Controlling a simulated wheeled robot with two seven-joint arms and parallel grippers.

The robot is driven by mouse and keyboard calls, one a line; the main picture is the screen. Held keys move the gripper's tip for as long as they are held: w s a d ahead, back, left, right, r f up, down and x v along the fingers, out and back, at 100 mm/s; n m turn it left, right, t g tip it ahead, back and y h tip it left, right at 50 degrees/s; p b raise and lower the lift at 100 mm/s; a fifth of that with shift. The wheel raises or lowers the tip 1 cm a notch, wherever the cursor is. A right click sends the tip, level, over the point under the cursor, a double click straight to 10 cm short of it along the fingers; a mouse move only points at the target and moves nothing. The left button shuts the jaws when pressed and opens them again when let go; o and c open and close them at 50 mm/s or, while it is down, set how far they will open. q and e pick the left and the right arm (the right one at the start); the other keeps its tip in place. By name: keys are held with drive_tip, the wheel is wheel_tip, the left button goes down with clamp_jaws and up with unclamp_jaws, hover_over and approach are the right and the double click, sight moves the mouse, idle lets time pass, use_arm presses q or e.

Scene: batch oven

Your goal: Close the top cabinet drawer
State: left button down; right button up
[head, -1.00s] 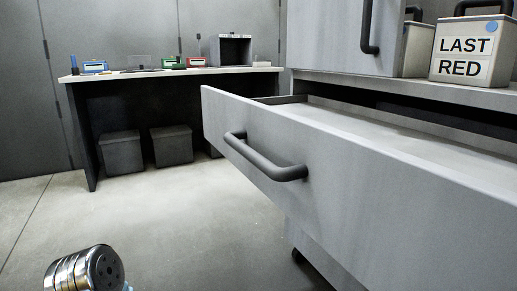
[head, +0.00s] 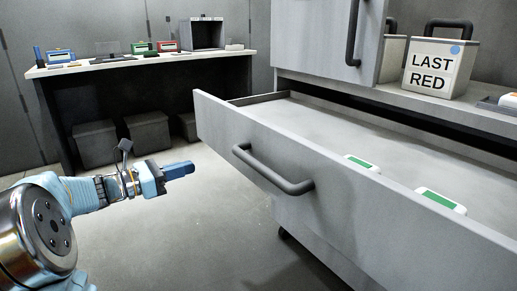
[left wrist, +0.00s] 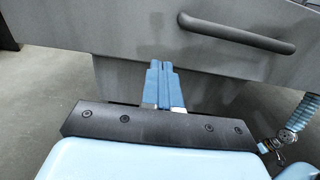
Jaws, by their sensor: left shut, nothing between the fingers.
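The top cabinet drawer (head: 330,195) is grey and pulled well open in the head view. Its dark bar handle (head: 272,170) is on the front panel. Two white items with green tops (head: 440,201) lie inside it. My left gripper (head: 192,169) is shut and empty, to the left of the drawer front and apart from the handle. In the left wrist view its blue fingers (left wrist: 160,66) are together and point toward the drawer front (left wrist: 110,30), with the handle (left wrist: 235,34) above and to the right. My right gripper is not identifiable in view.
A box labelled LAST RED (head: 440,68) stands on the cabinet top, beside a raised grey door (head: 318,40) with a dark handle. A workbench (head: 150,62) with small devices stands at the back left, dark bins under it. The floor before the drawer is clear.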

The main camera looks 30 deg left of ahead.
use_arm(q)
drive_tip(key=x, duration=0.4)
drive_tip(key=r+x, duration=0.1)
drive_tip(key=x, duration=0.9)
drive_tip(key=shift+r+p, duration=0.3)
drive_tip(key=shift+p, duration=0.05)
drive_tip(key=shift+d, duration=0.1)
